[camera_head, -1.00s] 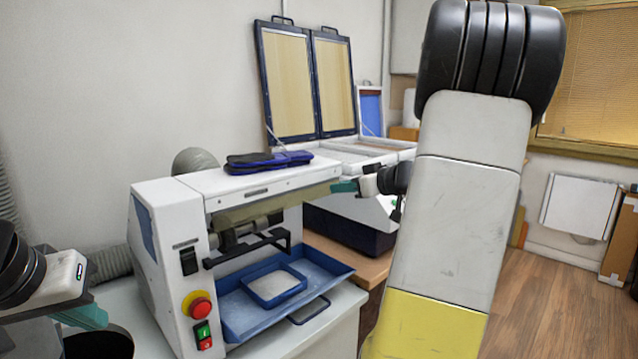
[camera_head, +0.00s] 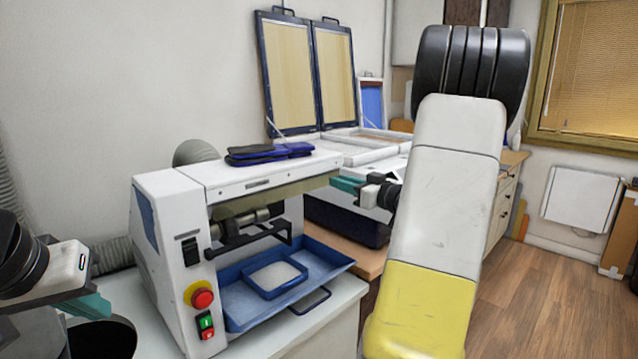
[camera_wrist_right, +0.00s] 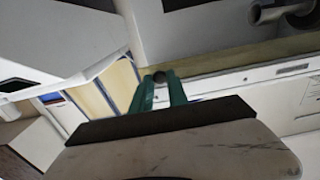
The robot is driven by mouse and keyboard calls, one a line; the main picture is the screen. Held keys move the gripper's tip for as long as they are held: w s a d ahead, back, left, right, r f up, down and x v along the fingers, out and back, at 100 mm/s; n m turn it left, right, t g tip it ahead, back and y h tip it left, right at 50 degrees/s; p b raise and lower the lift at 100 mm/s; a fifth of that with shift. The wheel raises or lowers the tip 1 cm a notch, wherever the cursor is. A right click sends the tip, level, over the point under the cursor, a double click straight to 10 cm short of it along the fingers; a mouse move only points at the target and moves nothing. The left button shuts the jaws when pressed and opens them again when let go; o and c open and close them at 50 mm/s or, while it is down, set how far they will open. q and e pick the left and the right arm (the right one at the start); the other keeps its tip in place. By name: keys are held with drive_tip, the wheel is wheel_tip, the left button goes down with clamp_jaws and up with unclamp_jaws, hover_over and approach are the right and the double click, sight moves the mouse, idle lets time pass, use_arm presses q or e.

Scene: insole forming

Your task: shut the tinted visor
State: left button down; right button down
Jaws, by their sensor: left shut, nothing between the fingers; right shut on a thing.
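The tinted visor (camera_head: 280,192) is a narrow yellowish, see-through strip along the front upper edge of the white grinding machine (camera_head: 165,265), above its rollers. It also shows as a pale yellow band in the right wrist view (camera_wrist_right: 235,60). My right gripper (camera_head: 347,185) is at the visor's right end. In the wrist view, its teal fingers (camera_wrist_right: 160,82) are closed around a small dark round knob (camera_wrist_right: 158,76) beside the band. My left gripper (camera_head: 97,306) is shut and empty at the lower left, apart from the machine. The visor's exact tilt is hard to tell.
A blue tray (camera_head: 322,258) with a smaller blue tray (camera_head: 275,292) in it sits below the rollers. Dark blue insoles (camera_head: 268,153) lie on the machine top. A press with two raised framed lids (camera_head: 335,75) stands behind. My right forearm hides part of the bench.

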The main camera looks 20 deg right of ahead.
drive_tip(key=c, duration=1.3)
unclamp_jaws()
drive_tip(key=shift+w, duration=0.1)
drive_tip(key=v, duration=0.8)
